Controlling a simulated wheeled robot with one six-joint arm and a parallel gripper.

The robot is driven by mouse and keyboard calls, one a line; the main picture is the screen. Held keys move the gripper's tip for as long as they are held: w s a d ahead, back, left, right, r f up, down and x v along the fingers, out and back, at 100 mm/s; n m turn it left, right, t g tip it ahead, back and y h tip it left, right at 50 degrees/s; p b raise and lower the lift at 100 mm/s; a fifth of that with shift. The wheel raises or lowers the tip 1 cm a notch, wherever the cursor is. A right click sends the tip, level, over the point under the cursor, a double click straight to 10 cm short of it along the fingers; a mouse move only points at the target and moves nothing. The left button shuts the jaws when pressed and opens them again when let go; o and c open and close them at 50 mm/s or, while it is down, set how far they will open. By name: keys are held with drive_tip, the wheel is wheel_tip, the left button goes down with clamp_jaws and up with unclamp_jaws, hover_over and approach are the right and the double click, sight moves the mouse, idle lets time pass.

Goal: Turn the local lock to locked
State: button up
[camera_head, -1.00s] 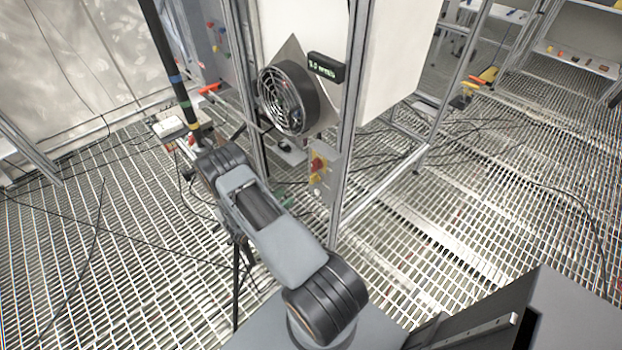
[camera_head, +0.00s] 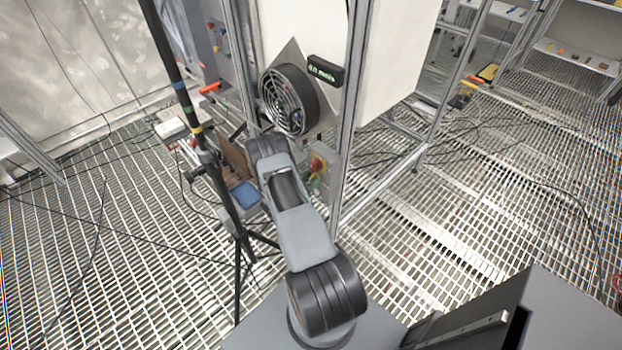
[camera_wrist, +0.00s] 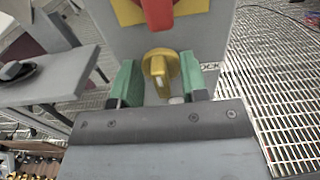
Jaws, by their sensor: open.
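The local lock appears to be the small yellow knob (camera_wrist: 160,66) on a grey panel (camera_wrist: 215,38) in the wrist view. Its grip bar stands nearly upright in the picture and carries a pale mark. My gripper (camera_wrist: 158,76) is open, with one green finger on each side of the knob. Small gaps show beside the knob, and I cannot tell whether either finger touches it. A red handle (camera_wrist: 157,12) on a yellow plate sits just above. In the head view, my arm partly hides the panel's red and yellow switch (camera_head: 318,163).
The panel hangs on a metal frame post (camera_head: 348,125), below a round fan (camera_head: 287,100) and a small display (camera_head: 325,71). A dark tripod pole (camera_head: 180,85) stands close left of my arm. Cables lie on the grating floor.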

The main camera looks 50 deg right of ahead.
clamp_jaws()
idle(0.4)
drive_tip(key=shift+b, duration=0.3)
drive_tip(key=m+b, duration=0.3)
drive_tip(key=shift+s+f, duration=0.1)
drive_tip(key=shift+f, duration=0.2)
drive_tip(key=m+b, duration=0.5)
drive_tip(key=b, duration=0.2)
drive_tip(key=m+b, duration=0.4)
drive_tip(key=b, duration=0.3)
drive_tip(key=s+f+m+b, duration=0.1)
drive_tip(key=m+b, duration=0.4)
drive_tip(key=b, duration=0.1)
drive_tip(key=shift+m+b, duration=0.3)
drive_tip(key=shift+b, duration=0.1)
drive_tip(key=shift+r+m, duration=0.15)
drive_tip(key=shift+m, duration=0.15)
unclamp_jaws()
drive_tip(key=shift+r, duration=0.1)
